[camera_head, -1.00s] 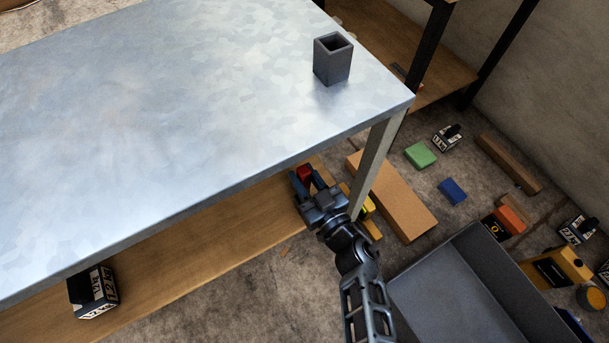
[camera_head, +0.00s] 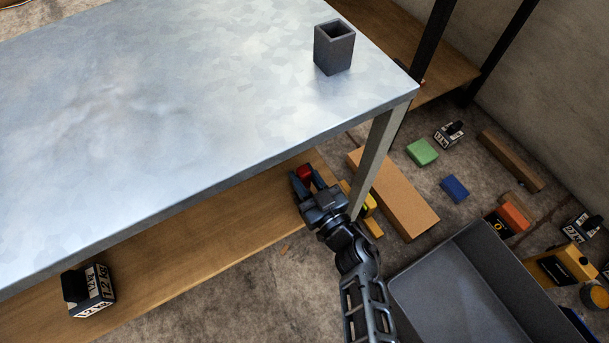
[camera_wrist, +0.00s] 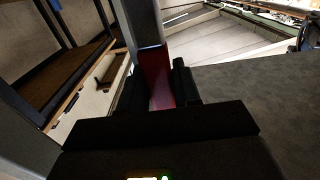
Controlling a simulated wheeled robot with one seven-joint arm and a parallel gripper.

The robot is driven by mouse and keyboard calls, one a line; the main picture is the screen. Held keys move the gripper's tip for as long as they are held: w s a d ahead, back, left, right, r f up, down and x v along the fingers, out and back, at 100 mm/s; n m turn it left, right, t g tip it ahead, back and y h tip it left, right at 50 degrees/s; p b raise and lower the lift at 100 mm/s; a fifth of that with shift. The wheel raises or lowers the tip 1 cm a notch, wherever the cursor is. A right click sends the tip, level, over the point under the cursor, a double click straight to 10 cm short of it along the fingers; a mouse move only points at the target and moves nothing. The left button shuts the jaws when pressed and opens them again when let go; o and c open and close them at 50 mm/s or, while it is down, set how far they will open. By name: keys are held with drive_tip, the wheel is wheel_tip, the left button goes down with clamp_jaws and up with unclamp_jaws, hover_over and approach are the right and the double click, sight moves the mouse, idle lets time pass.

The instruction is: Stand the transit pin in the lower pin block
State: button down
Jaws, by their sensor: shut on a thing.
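My gripper (camera_head: 310,186) is shut on a red piece (camera_head: 304,173), which I take to be the transit pin. It is beside the right end of the lower wooden shelf, below the metal tabletop's front edge. In the wrist view the red piece (camera_wrist: 156,75) stands between the two dark fingers (camera_wrist: 160,88); its far end is not clear. A dark grey, square, hollow block (camera_head: 333,48) stands upright on the tabletop near its right end, well apart from my gripper. I cannot tell whether it is the lower pin block; no other socket is clear.
The metal table (camera_head: 150,130) has a leg (camera_head: 378,160) just right of my gripper. A black-and-white weight (camera_head: 88,291) sits on the lower shelf (camera_head: 200,237). A cardboard-coloured box (camera_head: 392,195), a grey bin (camera_head: 460,285), green and blue blocks lie at right.

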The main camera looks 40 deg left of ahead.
sight(307, 188)
drive_tip(key=shift+f+b, duration=1.3)
drive_tip(key=shift+f, duration=0.35)
drive_tip(key=c, duration=0.7)
unclamp_jaws()
drive_tip(key=p+v, duration=0.3)
drive_tip(key=v, duration=0.3)
drive_tip(key=shift+s+d+r, duration=0.1)
drive_tip(key=shift+d+r, duration=0.05)
drive_tip(key=shift+d, duration=0.15)
drive_tip(key=shift+s+d, duration=0.2)
drive_tip(key=shift+d, duration=0.3)
